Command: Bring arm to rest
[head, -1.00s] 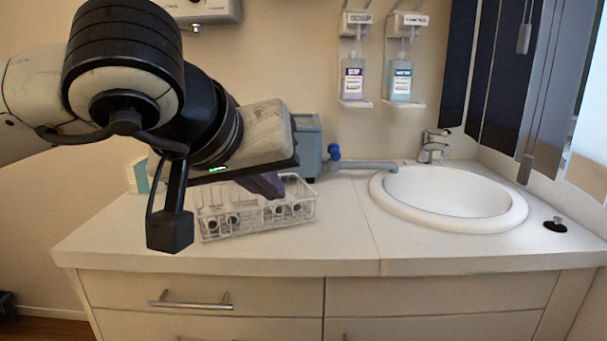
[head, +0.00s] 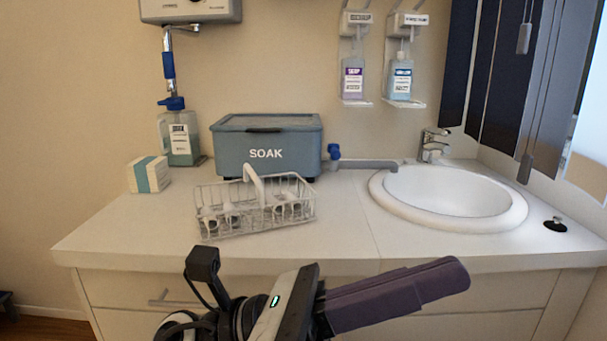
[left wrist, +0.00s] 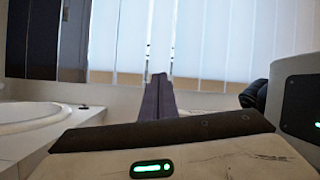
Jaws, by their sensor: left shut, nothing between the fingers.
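My left gripper (head: 455,277) is low in front of the counter in the head view, its dark purple fingers pointing right and slightly up. The fingers are closed together and empty. In the left wrist view its fingers (left wrist: 158,97) point towards a window with blinds. The left gripper is apart from the counter and the things on it. In the left wrist view, a dark gripper-like part of mine shows at the right edge, with no fingers visible. My right gripper's fingers are not in the head view.
The white counter (head: 345,220) bears a wire basket (head: 262,220) with small white items, a blue-grey SOAK box (head: 267,150), a bottle (head: 180,137), a small carton (head: 148,175) and a round sink (head: 450,195). Drawers lie behind my left gripper. Two dispensers hang on the wall.

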